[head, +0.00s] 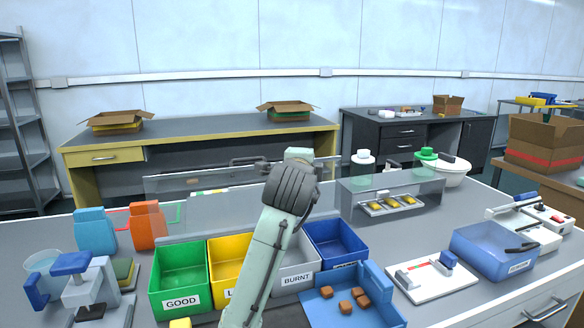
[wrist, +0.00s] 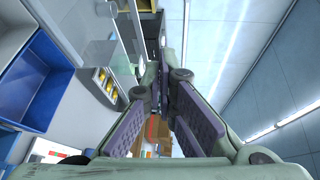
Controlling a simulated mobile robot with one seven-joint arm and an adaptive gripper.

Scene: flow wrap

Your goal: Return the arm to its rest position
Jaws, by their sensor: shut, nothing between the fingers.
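My arm (head: 265,255) rises from the bottom middle of the head view, its pale green link ending in a dark grey joint (head: 292,188) above the row of bins. My gripper is mostly hidden behind that joint in the head view. In the wrist view, my gripper (wrist: 161,78) points away, with its purple-padded fingers converging at the tips. The fingers are shut and hold nothing. The gripper is up in the air and touches nothing that I can see.
Green (head: 180,280), yellow (head: 225,262), grey (head: 297,262) and blue (head: 336,243) bins stand under my arm. A blue tray (head: 330,312) holds brown pieces. A clear cover (head: 418,185) stands behind, over yellow items. A translucent blue bin (head: 490,252) is at right.

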